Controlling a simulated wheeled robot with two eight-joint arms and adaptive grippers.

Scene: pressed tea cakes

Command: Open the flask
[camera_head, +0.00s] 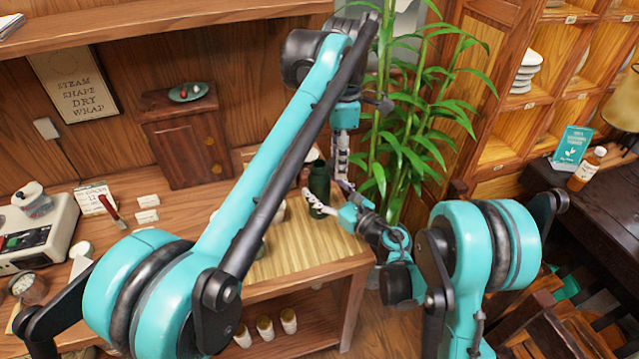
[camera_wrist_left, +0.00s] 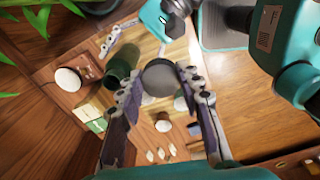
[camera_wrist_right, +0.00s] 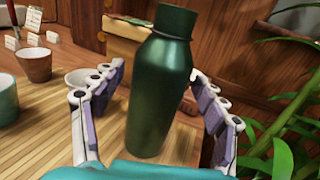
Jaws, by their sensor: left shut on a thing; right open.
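The dark green flask (camera_head: 319,184) stands upright on the slatted mat at the table's right end. My right gripper (camera_wrist_right: 160,75) is open, one finger on each side of the flask. My left gripper (camera_head: 340,158) is beside and above the flask. In the left wrist view its fingers are shut on a dark grey round cap (camera_wrist_left: 160,76), and the green flask (camera_wrist_left: 121,64) shows beside the cap, apart in the picture. I cannot tell the cap's height above the flask.
The slatted mat (camera_head: 290,250) lies under the flask. A leafy plant (camera_head: 400,150) stands close on the right. A wooden cabinet (camera_head: 187,140) stands at the back. In the right wrist view, a brown cup (camera_wrist_right: 33,65) and a teal cup (camera_wrist_right: 7,100) are on the left.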

